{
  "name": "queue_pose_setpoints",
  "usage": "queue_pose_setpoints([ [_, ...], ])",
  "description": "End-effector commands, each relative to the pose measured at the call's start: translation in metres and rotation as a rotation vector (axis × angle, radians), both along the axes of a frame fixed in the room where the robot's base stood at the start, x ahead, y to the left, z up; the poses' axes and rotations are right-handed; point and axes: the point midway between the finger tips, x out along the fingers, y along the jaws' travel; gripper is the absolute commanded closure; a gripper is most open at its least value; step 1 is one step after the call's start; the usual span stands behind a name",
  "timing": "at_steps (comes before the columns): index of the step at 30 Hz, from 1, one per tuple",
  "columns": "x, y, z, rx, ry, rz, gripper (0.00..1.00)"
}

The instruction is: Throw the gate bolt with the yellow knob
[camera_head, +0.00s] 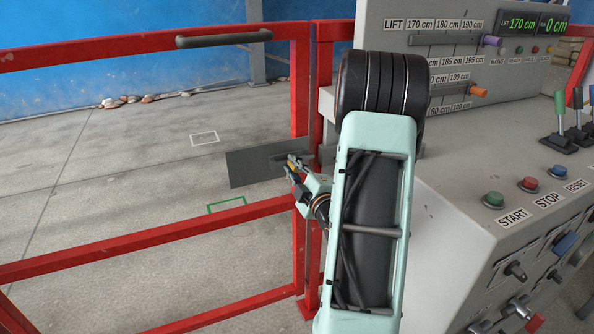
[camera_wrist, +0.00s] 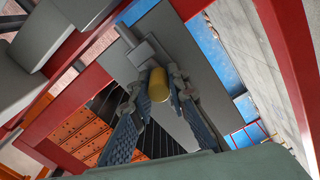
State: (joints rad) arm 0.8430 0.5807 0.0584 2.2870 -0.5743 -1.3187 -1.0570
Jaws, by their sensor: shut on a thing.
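The yellow knob (camera_wrist: 158,86) sits between the two fingertips of my gripper (camera_wrist: 155,92) in the wrist view. My gripper (camera_head: 296,168) is shut on the knob; in the head view it reaches the gate from the right, and its fingers mostly hide the knob. The knob is on a grey bolt bar (camera_wrist: 135,46), which lies across a flat grey plate (camera_wrist: 187,42). The same plate (camera_head: 250,170) shows in the head view beside the red gate post. How far the bolt reaches past the post cannot be told.
The red gate (camera_head: 150,238) has a dark grey handle (camera_head: 224,38) on its top rail. A grey control console (camera_head: 470,200) with START (camera_head: 493,199) and STOP buttons, sliders and levers stands close on the right. Open concrete floor lies beyond the gate.

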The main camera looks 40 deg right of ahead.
Motion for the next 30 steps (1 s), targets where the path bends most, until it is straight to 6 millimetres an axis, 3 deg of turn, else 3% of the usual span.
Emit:
queue_pose_setpoints([
  [6, 0.008, 0.026, 0.000, -0.002, -0.009, 0.010, 1.00],
  [18, 0.010, 0.033, 0.003, -0.001, -0.009, 0.011, 1.00],
  [19, 0.010, 0.033, 0.003, -0.001, -0.009, 0.011, 0.84],
  [23, 0.010, 0.033, 0.003, -0.001, -0.009, 0.011, 0.70],
  [30, 0.009, 0.031, 0.002, -0.001, -0.005, 0.007, 0.68],
])
